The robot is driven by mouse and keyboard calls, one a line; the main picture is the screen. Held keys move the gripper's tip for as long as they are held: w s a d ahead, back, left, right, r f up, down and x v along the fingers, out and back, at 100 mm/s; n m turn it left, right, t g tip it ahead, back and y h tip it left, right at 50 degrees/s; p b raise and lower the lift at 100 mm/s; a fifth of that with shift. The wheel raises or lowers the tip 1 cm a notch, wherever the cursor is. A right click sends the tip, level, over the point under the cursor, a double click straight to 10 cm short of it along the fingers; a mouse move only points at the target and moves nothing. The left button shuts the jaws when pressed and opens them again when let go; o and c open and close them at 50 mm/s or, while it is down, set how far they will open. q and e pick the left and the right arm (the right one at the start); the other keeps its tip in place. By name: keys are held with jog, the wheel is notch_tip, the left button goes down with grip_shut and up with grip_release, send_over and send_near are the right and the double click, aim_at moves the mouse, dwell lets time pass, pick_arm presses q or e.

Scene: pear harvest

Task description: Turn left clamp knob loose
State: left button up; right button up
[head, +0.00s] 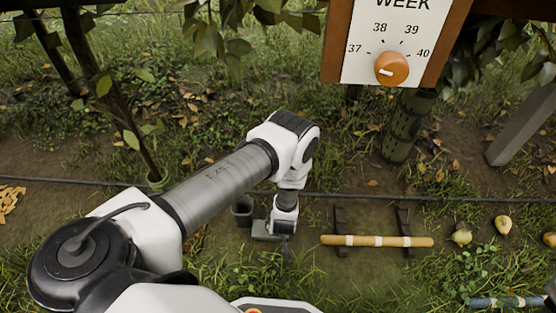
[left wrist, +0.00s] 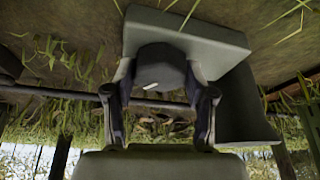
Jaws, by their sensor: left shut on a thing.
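My left gripper (head: 283,238) reaches down to the ground in the middle of the head view. In the left wrist view my left gripper (left wrist: 160,78) has its two fingers closed on either side of a dark grey clamp knob (left wrist: 160,62) with a small white mark. The knob sits against a grey clamp block (left wrist: 195,40), with a grey curved part (left wrist: 246,105) to its right. In the head view a piece of the grey clamp (head: 263,231) shows beside the gripper, and the knob is hidden. My right gripper is not seen.
A wooden rod (head: 376,241) with pale bands lies on dark supports right of the clamp. Several pears (head: 503,225) lie at the right. A week dial board (head: 390,45) hangs above. A wire crosses behind.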

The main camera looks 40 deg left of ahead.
pick_arm(q)
jog(key=n+b, duration=0.1)
jog(key=n+g+b, duration=0.1)
jog(key=n, duration=0.1)
jog(key=shift+w+f+n+y, duration=0.2)
jog(key=shift+n+y, duration=0.1)
jog(key=shift+y, duration=0.1)
jog(key=shift+r+n+g+b, duration=0.15)
jog(key=shift+n+g+b, duration=0.45)
jog(key=shift+n+b, duration=0.8)
jog(key=o, duration=1.2)
jog(key=shift+c, duration=0.2)
jog(key=shift+r, duration=0.15)
jog(key=v, duration=0.7)
jog(key=shift+d, duration=0.25)
